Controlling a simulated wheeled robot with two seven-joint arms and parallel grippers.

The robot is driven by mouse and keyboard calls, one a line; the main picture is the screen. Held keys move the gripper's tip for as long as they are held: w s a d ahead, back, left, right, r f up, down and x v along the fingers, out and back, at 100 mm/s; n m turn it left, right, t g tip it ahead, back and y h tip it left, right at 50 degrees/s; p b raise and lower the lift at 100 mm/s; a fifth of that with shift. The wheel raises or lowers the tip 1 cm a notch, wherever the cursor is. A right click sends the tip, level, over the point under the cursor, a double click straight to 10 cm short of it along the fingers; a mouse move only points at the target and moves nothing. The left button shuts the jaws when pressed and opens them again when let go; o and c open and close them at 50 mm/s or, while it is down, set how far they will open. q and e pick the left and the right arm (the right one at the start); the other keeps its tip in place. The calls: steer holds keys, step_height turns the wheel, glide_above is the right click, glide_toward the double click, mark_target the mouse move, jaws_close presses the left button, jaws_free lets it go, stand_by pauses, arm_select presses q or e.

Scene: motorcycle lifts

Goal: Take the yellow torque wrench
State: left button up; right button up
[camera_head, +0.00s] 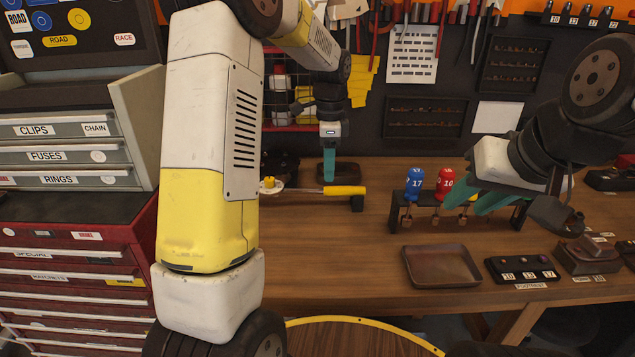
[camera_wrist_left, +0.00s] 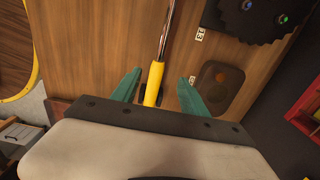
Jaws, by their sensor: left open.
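The yellow torque wrench (camera_head: 345,190) lies sideways at the back of the wooden bench, its yellow handle to the right and metal shaft to the left. Its handle end is at a small black support. My left gripper (camera_head: 329,166) is over the handle. In the left wrist view the open left gripper (camera_wrist_left: 158,90) has its teal fingers on either side of the yellow handle (camera_wrist_left: 154,83), with visible gaps. Contact is not visible. My right gripper (camera_head: 485,196) is in front of the screwdriver rack; its fingers overlap in view, so its opening is unclear.
The black rack (camera_head: 398,220) holds blue and red screwdrivers (camera_head: 414,182) right of the wrench. A brown tray (camera_head: 441,266) and a socket block (camera_head: 521,269) lie nearer the front. A small dark dish (camera_wrist_left: 218,85) is beside the wrench. Bare bench lies in front of it.

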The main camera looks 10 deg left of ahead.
mark_target(326, 187)
arm_select(q)
steer(key=f, duration=0.7)
steer(key=shift+s+a+f, duration=0.2)
steer(key=shift+s, duration=0.05)
jaws_close()
steer(key=shift+r, duration=0.1)
stand_by(1.0)
